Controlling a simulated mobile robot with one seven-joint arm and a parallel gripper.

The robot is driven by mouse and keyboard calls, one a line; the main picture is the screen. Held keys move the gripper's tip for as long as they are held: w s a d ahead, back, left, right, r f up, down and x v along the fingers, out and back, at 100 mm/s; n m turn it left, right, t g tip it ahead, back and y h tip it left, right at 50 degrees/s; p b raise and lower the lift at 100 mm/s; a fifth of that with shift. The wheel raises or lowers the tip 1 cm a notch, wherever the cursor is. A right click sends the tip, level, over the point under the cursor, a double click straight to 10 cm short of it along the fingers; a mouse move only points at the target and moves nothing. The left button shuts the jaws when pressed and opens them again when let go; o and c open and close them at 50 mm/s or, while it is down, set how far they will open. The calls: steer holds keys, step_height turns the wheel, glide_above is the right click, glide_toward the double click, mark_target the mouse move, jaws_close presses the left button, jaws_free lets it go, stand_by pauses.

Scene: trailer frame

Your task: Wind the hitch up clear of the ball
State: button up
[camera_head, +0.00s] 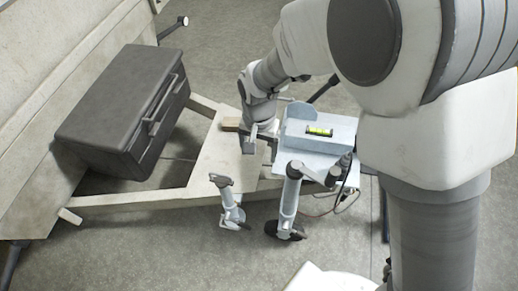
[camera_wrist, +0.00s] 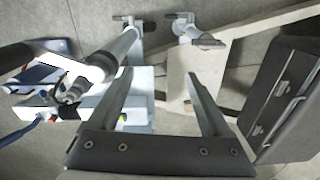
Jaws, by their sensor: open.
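The winding jack (camera_head: 289,195) is a light grey post with a crank handle (camera_head: 315,174) at its top and a dark wheel at its foot. It stands at the trailer's front, right of a shorter post (camera_head: 229,200). The pale blue hitch part (camera_head: 295,118) carries a yellow-green spirit level (camera_head: 319,131). The ball is not clearly visible. My gripper (camera_head: 258,143) is over the frame plate, left of the hitch part. In the wrist view my gripper (camera_wrist: 158,74) is open, with nothing between its fingers. The jack (camera_wrist: 118,52) lies left and beyond the fingers.
A dark toolbox (camera_head: 115,105) sits on the trailer frame at left. A small wooden block (camera_head: 231,124) lies on the frame plate (camera_head: 222,160) close to my gripper. Cables (camera_head: 345,195) hang beside the hitch part. The concrete floor in front is mostly clear.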

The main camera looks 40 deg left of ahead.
steer(key=shift+o, duration=1)
step_height(320, 180, up, 8)
steer(key=p, duration=0.5)
